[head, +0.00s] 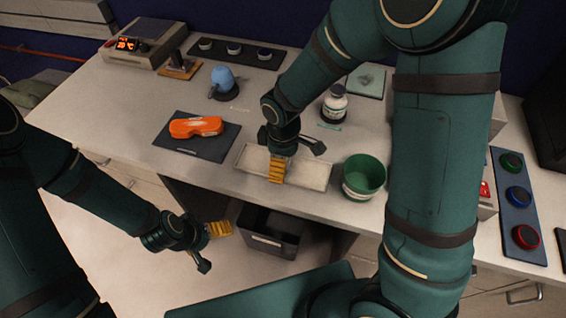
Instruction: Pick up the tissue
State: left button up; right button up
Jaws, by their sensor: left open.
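I cannot make out a tissue for certain. A small pale crumpled thing (367,81) lies on a light square pad at the back right of the counter and may be it. My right gripper (298,163) is open, pointing down over the shallow pale tray (318,179) at the counter's front; it hides part of the tray, and I see nothing between its fingers. My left gripper (217,248) is open and empty, low in front of the counter, left of a dark bin (285,225).
An orange case (196,127) lies on a dark mat left of the tray. A green pot (364,173) stands right of it, a white bottle (335,103) behind. A blue rounded object (228,79) stands farther back. Colored buttons (518,196) are at the right.

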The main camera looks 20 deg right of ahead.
jog(key=c, duration=0.8)
notch_tip(320, 180, up, 10)
jog(key=shift+r+p, duration=0.1)
jog(key=shift+p, duration=0.9)
jog(key=c, duration=0.3)
jog(key=shift+c, duration=0.2)
